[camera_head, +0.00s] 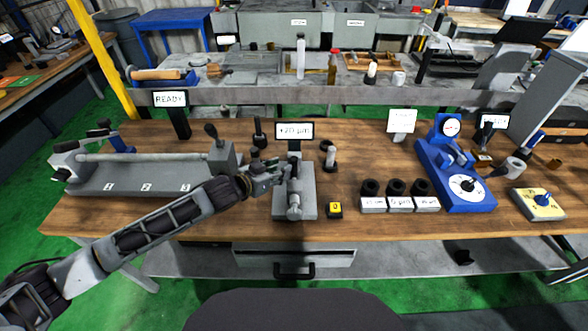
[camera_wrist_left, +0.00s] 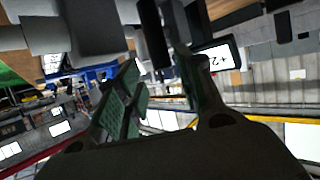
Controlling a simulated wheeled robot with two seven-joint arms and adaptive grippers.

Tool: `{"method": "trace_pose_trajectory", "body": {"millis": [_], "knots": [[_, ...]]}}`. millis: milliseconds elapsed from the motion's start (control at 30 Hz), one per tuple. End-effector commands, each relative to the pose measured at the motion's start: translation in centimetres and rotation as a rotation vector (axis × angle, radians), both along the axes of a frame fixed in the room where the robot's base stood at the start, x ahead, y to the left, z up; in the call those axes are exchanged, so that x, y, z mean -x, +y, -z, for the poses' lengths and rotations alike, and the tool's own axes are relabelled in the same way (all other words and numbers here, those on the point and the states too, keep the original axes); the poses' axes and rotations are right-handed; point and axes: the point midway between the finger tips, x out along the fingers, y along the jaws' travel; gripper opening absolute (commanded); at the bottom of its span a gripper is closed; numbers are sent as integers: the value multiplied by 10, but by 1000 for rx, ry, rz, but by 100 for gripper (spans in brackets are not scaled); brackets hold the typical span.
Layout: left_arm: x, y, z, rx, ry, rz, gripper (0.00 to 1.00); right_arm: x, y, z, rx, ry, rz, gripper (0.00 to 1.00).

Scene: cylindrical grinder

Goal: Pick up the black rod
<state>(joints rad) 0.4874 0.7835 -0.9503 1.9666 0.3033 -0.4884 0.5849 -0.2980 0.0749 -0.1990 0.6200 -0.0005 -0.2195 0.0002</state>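A slim dark upright piece (camera_head: 259,132), which may be the black rod, stands on the wooden bench just behind my left gripper. I cannot tell for sure that it is the rod. My left gripper (camera_head: 272,172) is low over the bench, beside the grey gauge stand (camera_head: 308,200) under the "+20 µm" sign. In the left wrist view, my gripper's fingers (camera_wrist_left: 155,62) are spread apart. A black bar (camera_wrist_left: 153,35) shows beyond the fingertips, near the gap between them; contact cannot be told. My right gripper is not in view.
A grey fixture (camera_head: 150,178) numbered 1 to 3 lies left of the gripper. The "+20 µm" sign (camera_head: 294,131) stands close behind. A yellow-topped button box (camera_head: 335,209), black rings (camera_head: 396,187) and a blue gauge (camera_head: 455,180) stand to the right. Bare wood shows at front right.

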Motion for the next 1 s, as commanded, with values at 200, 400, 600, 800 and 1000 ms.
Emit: {"method": "trace_pose_trajectory", "body": {"millis": [200, 400, 600, 800, 1000], "knots": [[-12, -10, 6, 0, 0, 0, 37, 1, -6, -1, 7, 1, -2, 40], [-14, -12, 8, -1, 0, 0, 37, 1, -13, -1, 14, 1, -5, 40], [-14, -12, 8, -1, 0, 0, 37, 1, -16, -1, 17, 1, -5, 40], [-17, -14, 10, -1, 2, 0, 37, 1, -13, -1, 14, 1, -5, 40], [-27, -22, 14, 0, 0, 0, 37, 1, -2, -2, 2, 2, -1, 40]]}}
